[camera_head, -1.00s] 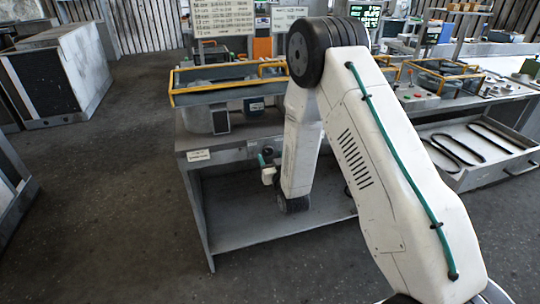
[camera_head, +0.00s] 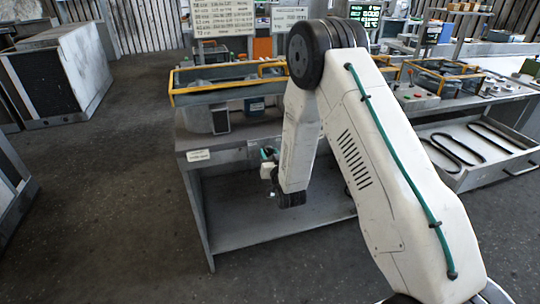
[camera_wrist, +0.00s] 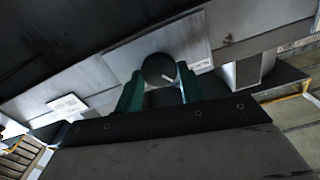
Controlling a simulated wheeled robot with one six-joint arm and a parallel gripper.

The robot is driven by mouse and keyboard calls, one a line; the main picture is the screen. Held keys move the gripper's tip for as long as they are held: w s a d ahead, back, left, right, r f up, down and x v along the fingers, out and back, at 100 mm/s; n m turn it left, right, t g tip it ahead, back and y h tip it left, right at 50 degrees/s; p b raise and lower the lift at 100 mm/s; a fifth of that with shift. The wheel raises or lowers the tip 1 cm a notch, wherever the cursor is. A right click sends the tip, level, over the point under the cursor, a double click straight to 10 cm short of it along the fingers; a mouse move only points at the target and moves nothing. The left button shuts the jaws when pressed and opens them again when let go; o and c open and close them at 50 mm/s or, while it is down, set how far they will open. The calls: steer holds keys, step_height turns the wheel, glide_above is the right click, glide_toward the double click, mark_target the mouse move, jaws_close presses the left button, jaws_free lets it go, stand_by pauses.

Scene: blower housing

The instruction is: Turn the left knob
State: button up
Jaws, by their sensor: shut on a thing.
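A round dark knob (camera_wrist: 158,70) with a white pointer mark sits on a pale metal plate in the wrist view. My gripper (camera_wrist: 158,82) has its two green fingers on either side of the knob and is shut on it. In the head view my gripper (camera_head: 268,164) shows beside the front of the grey workbench, and the knob cannot be made out there. No second knob is clear near it, so I cannot tell from the picture alone that this is the left one.
The grey workbench (camera_head: 230,215) has an open lower shelf and carries a yellow-railed blower housing (camera_head: 195,97). A white label (camera_wrist: 67,104) is left of the plate. An open drawer (camera_head: 468,145) with black belts juts out at right.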

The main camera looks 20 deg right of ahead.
steer(key=shift+m, duration=0.6)
steer(key=o, duration=1)
steer(key=shift+c, duration=0.2)
steer(key=s, duration=0.7)
steer(key=shift+s, duration=0.4)
steer(key=shift+f, duration=0.1)
